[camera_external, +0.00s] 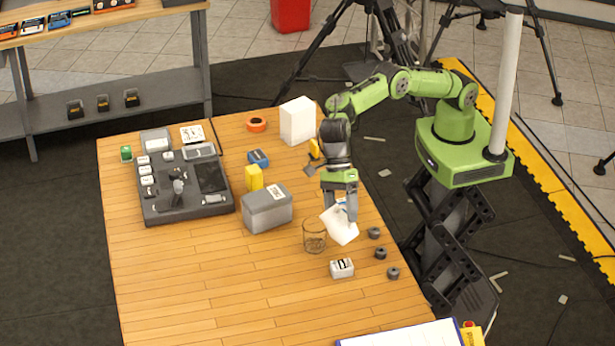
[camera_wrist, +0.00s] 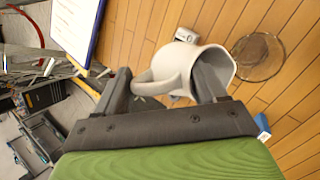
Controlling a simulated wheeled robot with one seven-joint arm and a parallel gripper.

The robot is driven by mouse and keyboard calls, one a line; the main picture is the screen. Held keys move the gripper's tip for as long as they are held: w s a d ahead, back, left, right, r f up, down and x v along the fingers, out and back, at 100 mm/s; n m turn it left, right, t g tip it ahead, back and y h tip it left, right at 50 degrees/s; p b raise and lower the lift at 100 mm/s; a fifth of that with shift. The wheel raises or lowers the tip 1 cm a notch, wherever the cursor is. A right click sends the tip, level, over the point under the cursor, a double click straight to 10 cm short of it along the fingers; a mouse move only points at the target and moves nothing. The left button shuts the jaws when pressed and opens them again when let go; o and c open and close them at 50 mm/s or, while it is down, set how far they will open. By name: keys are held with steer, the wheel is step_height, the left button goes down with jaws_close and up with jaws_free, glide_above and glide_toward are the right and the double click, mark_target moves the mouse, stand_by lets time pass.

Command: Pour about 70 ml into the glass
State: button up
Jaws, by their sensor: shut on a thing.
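My gripper (camera_external: 343,203) is shut on a white jug (camera_external: 340,226), which it holds tilted above the table. In the wrist view my gripper (camera_wrist: 164,84) has one finger by the jug's handle and the other at its mouth. The jug (camera_wrist: 172,68) has its open mouth towards the glass (camera_wrist: 258,57). The clear glass (camera_external: 314,238) stands upright on the table, just left of the jug. No stream of liquid shows between them. I cannot tell how much liquid is in the glass or the jug.
A small white labelled box (camera_external: 342,268) stands in front of the glass. Several dark round pieces (camera_external: 380,252) lie to the right. A grey lidded box (camera_external: 267,210) stands behind-left of the glass. A white sheet (camera_external: 405,336) lies at the front edge. The table's front left is clear.

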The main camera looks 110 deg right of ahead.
steer(key=shift+w+d+r+p, duration=0.1)
steer(key=shift+r+p, duration=0.15)
steer(key=shift+p, duration=0.05)
steer(key=shift+d+r+y+p, duration=0.1)
steer(key=shift+r+y+p, duration=0.05)
steer(key=shift+y+p, duration=0.2)
steer(key=shift+w+d+r+m+g+y+p, duration=0.35)
steer(key=shift+d+r+g+y+p, duration=0.2)
steer(key=shift+y+p, duration=0.65)
stand_by(0.8)
steer(key=shift+w+d+r+g+p, duration=0.15)
steer(key=shift+w+d+g+p, duration=0.25)
steer(key=shift+p, duration=0.75)
